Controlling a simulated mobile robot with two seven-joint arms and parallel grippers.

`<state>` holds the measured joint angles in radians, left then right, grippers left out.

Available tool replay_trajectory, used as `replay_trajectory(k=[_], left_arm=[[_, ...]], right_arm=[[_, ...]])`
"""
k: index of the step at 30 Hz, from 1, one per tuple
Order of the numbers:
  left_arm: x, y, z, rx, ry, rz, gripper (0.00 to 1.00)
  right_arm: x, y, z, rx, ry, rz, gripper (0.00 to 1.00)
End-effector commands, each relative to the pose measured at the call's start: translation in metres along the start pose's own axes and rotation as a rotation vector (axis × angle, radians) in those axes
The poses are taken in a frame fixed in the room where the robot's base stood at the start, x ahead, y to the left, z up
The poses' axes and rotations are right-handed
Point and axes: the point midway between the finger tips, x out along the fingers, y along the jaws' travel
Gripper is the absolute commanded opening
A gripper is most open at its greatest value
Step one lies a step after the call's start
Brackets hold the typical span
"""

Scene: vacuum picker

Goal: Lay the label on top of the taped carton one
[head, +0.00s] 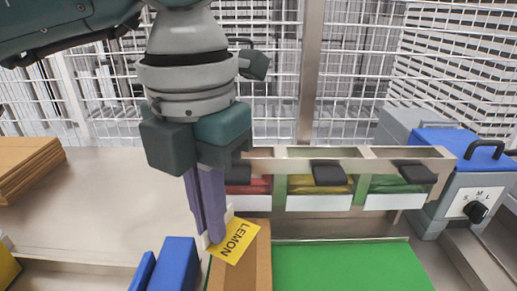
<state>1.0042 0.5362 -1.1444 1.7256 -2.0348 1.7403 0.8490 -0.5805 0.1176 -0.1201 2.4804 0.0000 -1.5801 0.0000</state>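The yellow label (235,241), printed LEMON, is at the fingertips of my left gripper (211,238). The gripper points down, and its two purple fingers look closed on the label's left edge, where a bit of white shows. The label overlaps the upper left part of a brown carton (257,276) at the bottom of the head view. Whether it touches the carton's top or hovers just above it, I cannot tell. The carton's lower part is cut off by the picture edge, and no tape can be made out. My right gripper is not in view.
A green mat (345,268) lies right of the carton. Blue blocks (173,266) stand on its left. Behind is a rack (365,160) with red, yellow and green packs. A blue-grey machine with a dial (477,210) is at right, stacked cardboard (28,165) at left.

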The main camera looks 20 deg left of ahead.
Motion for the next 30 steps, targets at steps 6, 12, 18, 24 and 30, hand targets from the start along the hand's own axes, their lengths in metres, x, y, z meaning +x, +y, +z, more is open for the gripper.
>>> replay_trajectory(k=[6, 12, 18, 24, 30], left_arm=[[0.017, -0.007, -0.002, -0.365, 0.001, 0.0, 0.0], [0.023, -0.008, -0.003, -0.475, 0.0, 0.001, 0.0], [0.036, -0.008, -0.003, -0.478, 0.0, 0.001, 0.0], [0.059, -0.009, -0.003, -0.476, 0.0, 0.0, 0.0], [0.086, -0.008, -0.003, -0.476, 0.0, 0.001, 0.0]], right_arm=[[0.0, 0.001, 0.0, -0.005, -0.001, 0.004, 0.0], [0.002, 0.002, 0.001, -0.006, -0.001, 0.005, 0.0], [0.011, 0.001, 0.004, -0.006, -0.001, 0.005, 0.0], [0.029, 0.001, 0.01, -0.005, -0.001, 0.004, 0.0], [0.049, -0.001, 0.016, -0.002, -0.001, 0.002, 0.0]])
